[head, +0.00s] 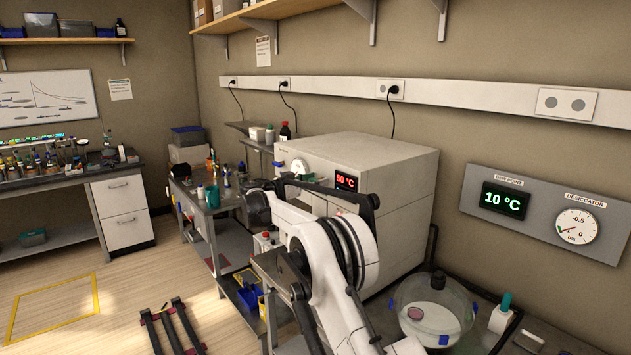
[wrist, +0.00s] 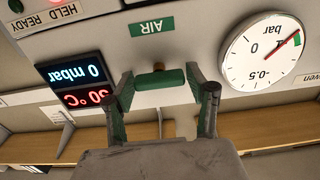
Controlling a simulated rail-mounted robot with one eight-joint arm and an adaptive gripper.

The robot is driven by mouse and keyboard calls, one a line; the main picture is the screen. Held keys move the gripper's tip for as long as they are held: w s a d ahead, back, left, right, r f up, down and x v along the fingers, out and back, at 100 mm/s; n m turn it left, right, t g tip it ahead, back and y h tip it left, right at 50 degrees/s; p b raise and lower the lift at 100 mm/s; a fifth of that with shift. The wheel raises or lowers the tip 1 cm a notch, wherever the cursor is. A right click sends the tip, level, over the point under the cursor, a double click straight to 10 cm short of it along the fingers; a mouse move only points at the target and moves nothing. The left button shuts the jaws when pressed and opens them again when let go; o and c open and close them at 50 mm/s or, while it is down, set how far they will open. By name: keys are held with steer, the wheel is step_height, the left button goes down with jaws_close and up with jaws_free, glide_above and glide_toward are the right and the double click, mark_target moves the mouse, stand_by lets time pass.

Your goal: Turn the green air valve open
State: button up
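The green air valve handle (wrist: 160,79) shows in the wrist view, which is upside down. It is a short bar lying level across the picture, with a brass stem behind it, beside the green AIR label (wrist: 152,27). My gripper (wrist: 160,82) has its fingers spread, one at each end of the bar. The bar lies between the fingertips; I cannot tell whether they touch it.
A round bar gauge (wrist: 265,52) sits beside the valve, its needle at the green band. Displays reading 0 mbar (wrist: 80,72) and 50 °C (wrist: 86,97) are on the other side. A glass desiccator (head: 433,308) stands on the bench at right. Bottles stand left of the oven.

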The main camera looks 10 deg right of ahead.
steer(key=c, duration=0.8)
steer(key=shift+n+b, duration=0.3)
steer(key=n+b, duration=0.2)
steer(key=shift+w+f+n, duration=0.1)
steer(key=shift+f+n, duration=0.05)
steer(key=shift+n, duration=0.25)
steer(key=n+b, duration=0.1)
steer(key=n, duration=0.2)
steer(key=shift+a+n+b, duration=0.1)
steer(key=shift+n+b, duration=0.2)
steer(key=shift+b, duration=0.1)
steer(key=n+b, duration=0.1)
steer(key=n, duration=0.4)
steer(key=shift+w+b, duration=0.15)
steer(key=shift+b, duration=0.2)
steer(key=n+b, duration=0.1)
steer(key=n, duration=0.4)
steer(key=shift+f+n, duration=0.15)
steer(key=shift+n, duration=0.25)
